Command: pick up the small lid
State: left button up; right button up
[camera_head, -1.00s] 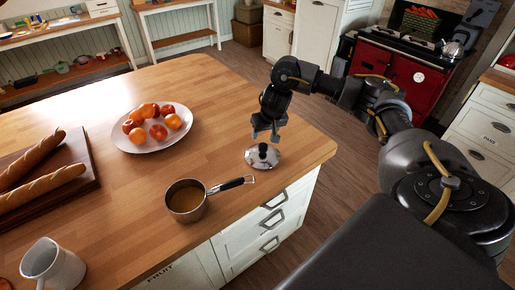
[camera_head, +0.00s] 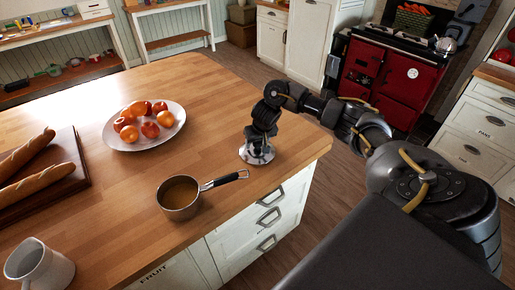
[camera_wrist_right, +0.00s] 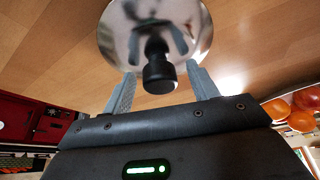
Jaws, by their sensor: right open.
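The small lid (camera_head: 257,154) is a shiny metal disc with a black knob, lying on the wooden island top near its right corner. In the right wrist view the lid (camera_wrist_right: 190,45) fills the top centre, and its black knob (camera_wrist_right: 159,72) points toward my gripper. My right gripper (camera_head: 255,141) is directly above the lid in the head view and covers much of it. In the wrist view the right gripper (camera_wrist_right: 162,85) is open, with one finger on each side of the knob. Whether a finger touches the knob I cannot tell. My left gripper is not in view.
A saucepan (camera_head: 181,206) stands left of the lid, its black handle pointing toward it. A white plate (camera_head: 119,142) of fruit is further left. A board (camera_head: 77,176) with baguettes and a white jug (camera_head: 50,265) are at the left. The island's right edge is close to the lid.

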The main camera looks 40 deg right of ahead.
jog(key=shift+w+f, duration=0.1)
jog(key=shift+f, duration=0.15)
jog(key=shift+r, duration=0.1)
jog(key=shift+c, duration=0.8)
jog(key=c, duration=1)
jog(key=shift+r, duration=0.1)
jog(key=shift+r, duration=0.25)
notch_tip(320, 180, up, 2)
jog(key=shift+r+b, duration=0.25)
jog(key=shift+b, duration=0.3)
jog(key=s+r+p, duration=0.2)
jog(key=s+r, duration=0.1)
jog(key=s, duration=0.1)
jog(key=s+a+r+p, duration=0.1)
jog(key=s+r+p, duration=0.1)
jog(key=s, duration=0.3)
jog(key=s+a+r+p, duration=0.1)
jog(key=s+r+p, duration=0.1)
jog(key=s+r, duration=0.2)
jog(key=shift+s+a+r+p, duration=0.25)
jog(key=shift+s+r+p, duration=0.15)
jog(key=shift+s, duration=0.05)
